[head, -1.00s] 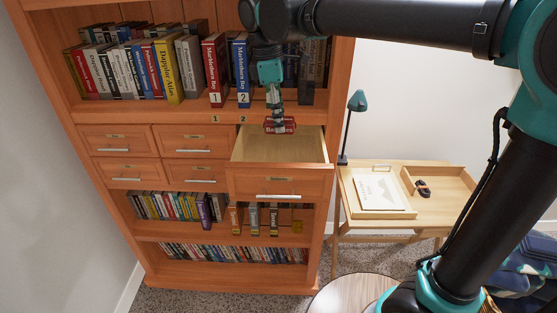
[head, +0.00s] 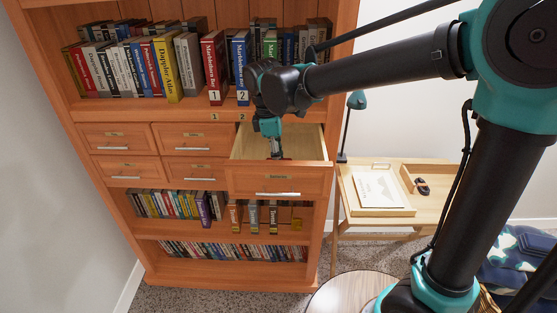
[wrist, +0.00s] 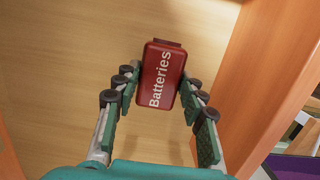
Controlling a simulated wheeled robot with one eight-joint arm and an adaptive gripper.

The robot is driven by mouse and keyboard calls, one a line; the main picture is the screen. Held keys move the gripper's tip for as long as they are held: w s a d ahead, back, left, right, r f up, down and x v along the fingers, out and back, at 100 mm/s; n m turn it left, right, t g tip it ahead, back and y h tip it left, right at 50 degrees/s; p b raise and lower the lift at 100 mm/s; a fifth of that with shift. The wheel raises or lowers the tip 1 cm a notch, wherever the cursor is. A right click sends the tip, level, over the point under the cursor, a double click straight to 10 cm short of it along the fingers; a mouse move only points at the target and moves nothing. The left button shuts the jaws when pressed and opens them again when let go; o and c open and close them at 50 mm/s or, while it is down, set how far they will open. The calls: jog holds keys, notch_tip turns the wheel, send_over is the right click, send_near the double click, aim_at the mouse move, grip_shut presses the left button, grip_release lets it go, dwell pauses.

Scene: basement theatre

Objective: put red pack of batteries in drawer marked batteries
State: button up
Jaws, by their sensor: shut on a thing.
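The red pack of batteries (wrist: 163,75), with "Batteries" in white letters, is between the fingers of my gripper (wrist: 158,88) in the wrist view. My gripper is shut on it. The drawer's pale wooden floor fills the wrist view behind the pack (wrist: 60,60). I cannot tell whether the pack touches the floor. The drawer front carries a small label, too small to read surely.
Several shut drawers (head: 118,138) are to the left. Books (head: 172,70) fill the shelf above, and numbered volumes (head: 213,68) stand close to my arm. A desk (head: 428,205) with a lamp (head: 356,100) is at right. A round table (head: 345,295) is at the front.

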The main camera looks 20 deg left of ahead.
jog(key=o, duration=1.3)
jog(key=shift+f, duration=0.1)
jog(key=r, duration=0.4)
jog(key=a+r, duration=0.1)
jog(key=r, duration=0.7)
jog(key=shift+s+a+r, duration=0.1)
jog(key=shift+s+a, duration=0.15)
jog(key=shift+a, duration=0.1)
